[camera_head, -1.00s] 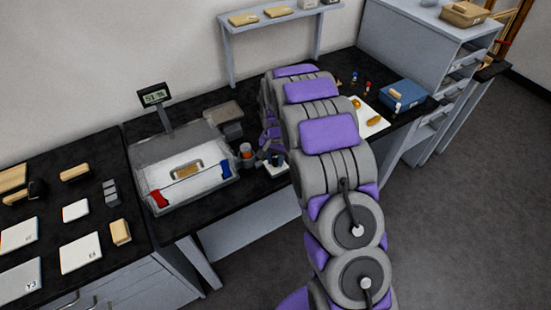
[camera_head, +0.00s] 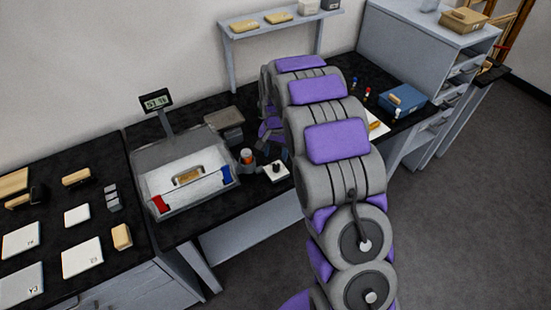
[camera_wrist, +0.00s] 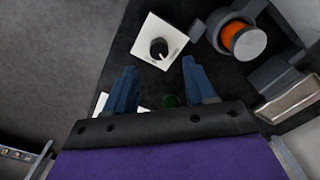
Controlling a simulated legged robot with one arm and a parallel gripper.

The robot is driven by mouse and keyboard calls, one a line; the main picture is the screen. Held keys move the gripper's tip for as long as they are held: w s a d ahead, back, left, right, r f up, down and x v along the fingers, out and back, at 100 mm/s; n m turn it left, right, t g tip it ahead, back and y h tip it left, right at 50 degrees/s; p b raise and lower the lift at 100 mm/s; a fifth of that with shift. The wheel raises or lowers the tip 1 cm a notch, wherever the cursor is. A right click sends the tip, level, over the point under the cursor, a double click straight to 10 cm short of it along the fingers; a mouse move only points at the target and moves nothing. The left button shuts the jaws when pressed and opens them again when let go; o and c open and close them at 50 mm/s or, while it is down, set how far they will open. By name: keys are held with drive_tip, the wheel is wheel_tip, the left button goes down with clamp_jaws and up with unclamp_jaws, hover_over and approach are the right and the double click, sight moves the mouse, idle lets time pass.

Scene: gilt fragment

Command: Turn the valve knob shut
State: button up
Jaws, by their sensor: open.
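The valve knob (camera_wrist: 158,48) is a round black knob with a pale pointer line, set on a square white plate (camera_wrist: 150,30) in the wrist view. It also shows small and dark on its plate in the head view (camera_head: 276,168). My gripper (camera_wrist: 160,68) is open, its two blue fingers apart in the wrist view. In that picture the knob lies just beyond the fingertips, between their lines, and nothing is between the fingers. In the head view my arm hides part of the bench beside the plate.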

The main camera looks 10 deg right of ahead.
sight(276, 165)
wheel_tip(276, 165, up, 11)
drive_tip(key=p, duration=0.1)
drive_tip(key=shift+f, duration=0.1)
idle(0.3)
drive_tip(key=shift+m, duration=0.5)
wheel_tip(276, 165, down, 18)
drive_tip(key=b, duration=0.4)
drive_tip(key=shift+r+b, duration=0.25)
drive_tip(key=shift+b, duration=0.05)
